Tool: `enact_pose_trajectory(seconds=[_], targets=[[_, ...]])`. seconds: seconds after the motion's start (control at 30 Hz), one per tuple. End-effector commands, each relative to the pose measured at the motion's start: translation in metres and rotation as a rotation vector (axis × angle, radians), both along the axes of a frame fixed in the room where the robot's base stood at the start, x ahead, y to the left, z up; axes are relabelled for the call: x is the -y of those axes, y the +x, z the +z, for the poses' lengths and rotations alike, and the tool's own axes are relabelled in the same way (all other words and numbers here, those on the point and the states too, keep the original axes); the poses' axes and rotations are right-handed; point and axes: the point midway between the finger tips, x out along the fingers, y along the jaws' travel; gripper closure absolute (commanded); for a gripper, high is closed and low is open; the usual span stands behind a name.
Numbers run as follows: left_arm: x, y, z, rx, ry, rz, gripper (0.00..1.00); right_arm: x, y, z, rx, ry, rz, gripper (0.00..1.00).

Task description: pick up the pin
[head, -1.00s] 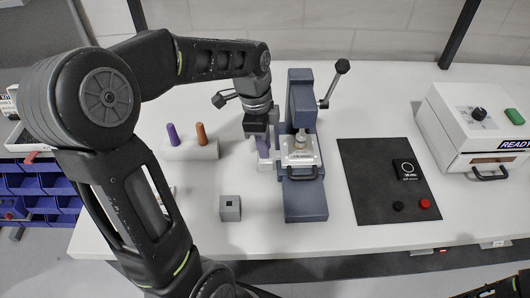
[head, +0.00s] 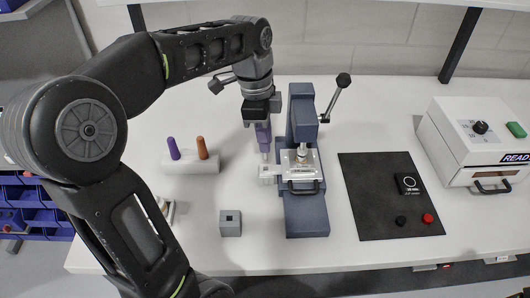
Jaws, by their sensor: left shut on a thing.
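My left gripper (head: 262,124) points down just left of the blue-grey press (head: 305,212). It is shut on an upright purple pin (head: 263,140), whose paler lower end shows below the fingers. The pin's tip is above or at a small pale block (head: 268,172) beside the press's metal plate; I cannot tell whether they touch. The fingers hide the pin's upper part. My right gripper is not in view.
A white holder (head: 190,165) carries a purple peg (head: 173,148) and an orange peg (head: 202,147). A grey block with a square hole (head: 230,222) stands in front. A black mat (head: 375,215) and a white machine (head: 465,140) are at right. The press lever (head: 335,97) sticks up.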

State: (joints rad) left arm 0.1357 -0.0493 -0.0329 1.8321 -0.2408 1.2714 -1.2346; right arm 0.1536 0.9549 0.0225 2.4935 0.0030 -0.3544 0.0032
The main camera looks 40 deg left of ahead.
Motion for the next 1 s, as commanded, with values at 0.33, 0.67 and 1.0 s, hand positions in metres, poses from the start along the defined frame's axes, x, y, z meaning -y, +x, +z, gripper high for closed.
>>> enact_pose_trajectory(seconds=[0.33,0.67,1.0], targets=[[0.0,0.0,0.028,-0.001,0.0,0.0,1.0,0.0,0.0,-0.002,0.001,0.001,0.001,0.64],[0.0,0.0,0.027,-0.001,0.0,0.001,1.0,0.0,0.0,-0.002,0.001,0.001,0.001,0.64],[0.0,0.0,0.027,-0.001,0.0,0.001,1.0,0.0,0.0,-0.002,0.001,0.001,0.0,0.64]])
